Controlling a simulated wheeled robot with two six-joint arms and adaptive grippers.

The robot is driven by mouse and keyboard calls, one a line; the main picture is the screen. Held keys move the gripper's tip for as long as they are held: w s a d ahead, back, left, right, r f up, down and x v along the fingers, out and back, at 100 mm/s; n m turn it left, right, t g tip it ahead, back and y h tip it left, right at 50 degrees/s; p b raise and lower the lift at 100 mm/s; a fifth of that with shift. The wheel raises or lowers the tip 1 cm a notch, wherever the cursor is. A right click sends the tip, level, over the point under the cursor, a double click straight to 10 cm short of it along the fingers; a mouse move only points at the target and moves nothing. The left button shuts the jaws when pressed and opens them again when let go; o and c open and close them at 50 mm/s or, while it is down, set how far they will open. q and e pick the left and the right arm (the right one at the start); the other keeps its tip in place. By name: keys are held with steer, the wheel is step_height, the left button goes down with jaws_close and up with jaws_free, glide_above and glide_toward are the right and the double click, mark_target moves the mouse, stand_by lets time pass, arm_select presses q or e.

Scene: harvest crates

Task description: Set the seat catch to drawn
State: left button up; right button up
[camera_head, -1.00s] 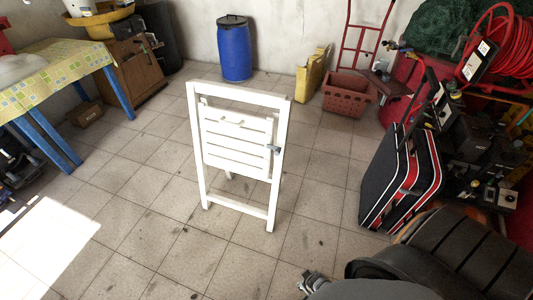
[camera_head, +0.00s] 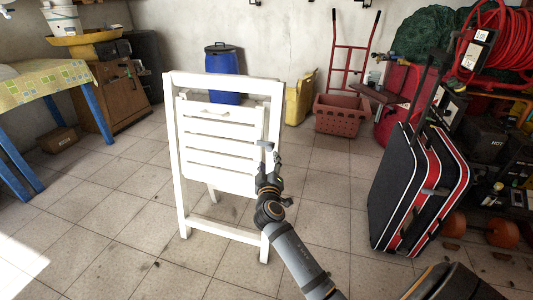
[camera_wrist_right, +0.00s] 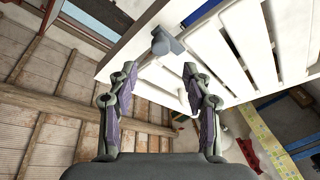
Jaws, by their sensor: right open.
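A white slatted folding chair (camera_head: 216,79) stands folded and upright in the middle of the head view. The seat catch, a small grey piece (camera_head: 265,144), sits on the right side of its frame. In the wrist view the catch (camera_wrist_right: 165,42) shows as a blunt grey knob on the white wood. My right gripper (camera_head: 270,160) is just below and in front of the catch. In the wrist view its two fingers (camera_wrist_right: 160,70) are apart and empty, with the catch just beyond their tips. I cannot tell whether they touch it. My left gripper is not in view.
A black and red suitcase (camera_head: 400,190) stands to the right of the chair. A blue barrel (camera_head: 222,60), a yellow canister (camera_head: 298,100) and a red crate (camera_head: 340,118) stand behind. A cloth-covered table (camera_head: 45,80) is at left. Tiled floor around the chair is clear.

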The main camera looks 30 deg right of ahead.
mark_target(269, 149)
steer(key=b+x, duration=0.1)
steer(key=x, duration=0.8)
steer(key=shift+w+d, duration=0.1)
steer(key=shift+c, duration=0.4)
jaws_close()
